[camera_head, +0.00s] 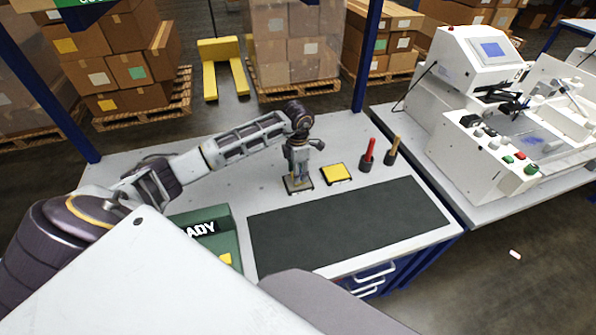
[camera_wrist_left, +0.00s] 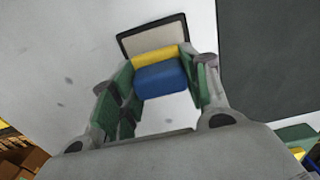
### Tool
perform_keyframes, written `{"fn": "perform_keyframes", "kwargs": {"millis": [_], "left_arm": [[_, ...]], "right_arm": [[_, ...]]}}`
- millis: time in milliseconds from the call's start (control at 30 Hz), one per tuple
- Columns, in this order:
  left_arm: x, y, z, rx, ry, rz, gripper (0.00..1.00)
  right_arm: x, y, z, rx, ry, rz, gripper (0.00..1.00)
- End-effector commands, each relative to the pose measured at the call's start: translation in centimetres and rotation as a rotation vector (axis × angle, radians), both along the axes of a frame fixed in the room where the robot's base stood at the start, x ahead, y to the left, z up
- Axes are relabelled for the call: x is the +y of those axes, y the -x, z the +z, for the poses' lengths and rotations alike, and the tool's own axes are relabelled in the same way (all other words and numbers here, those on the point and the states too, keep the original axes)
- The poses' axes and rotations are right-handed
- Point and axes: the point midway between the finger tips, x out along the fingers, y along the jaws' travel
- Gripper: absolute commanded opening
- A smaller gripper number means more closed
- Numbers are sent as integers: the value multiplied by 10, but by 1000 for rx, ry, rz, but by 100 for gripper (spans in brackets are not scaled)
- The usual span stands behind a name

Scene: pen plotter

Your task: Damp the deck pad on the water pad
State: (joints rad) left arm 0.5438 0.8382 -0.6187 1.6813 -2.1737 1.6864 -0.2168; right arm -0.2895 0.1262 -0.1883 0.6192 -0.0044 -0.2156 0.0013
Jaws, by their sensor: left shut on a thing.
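My left gripper (camera_head: 298,168) reaches down over the bench from the left arm. In the left wrist view the gripper (camera_wrist_left: 163,80) is shut on a small block, blue with a yellow layer, which looks like the deck pad (camera_wrist_left: 161,80). Just beyond the block lies a cream pad in a dark frame, which looks like the water pad (camera_wrist_left: 153,38); it also shows under the gripper in the head view (camera_head: 292,187). The held block overlaps the near part of the cream pad. I cannot tell whether they touch. My right gripper is not in view.
A yellow pad (camera_head: 336,173) lies right of the gripper. A red tool (camera_head: 368,150) and a tan tool (camera_head: 395,145) stand in dark holders. A dark mat (camera_head: 345,225) covers the front. A green box (camera_head: 212,235) stands left, the white machine (camera_head: 480,110) right.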

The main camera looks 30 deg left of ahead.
Motion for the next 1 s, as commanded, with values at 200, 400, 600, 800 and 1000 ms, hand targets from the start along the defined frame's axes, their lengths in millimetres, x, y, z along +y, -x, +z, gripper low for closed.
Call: {"fn": "perform_keyframes", "kwargs": {"millis": [200,400,600,800,1000], "left_arm": [[0,0,-2,0,0,0,27],[0,0,-3,0,0,0,27],[0,0,-4,0,0,0,27],[0,0,-6,0,0,0,27],[0,0,-7,0,0,0,27]], "right_arm": [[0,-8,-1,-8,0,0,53],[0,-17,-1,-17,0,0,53],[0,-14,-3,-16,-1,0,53],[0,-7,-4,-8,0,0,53],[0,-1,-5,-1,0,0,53]]}}
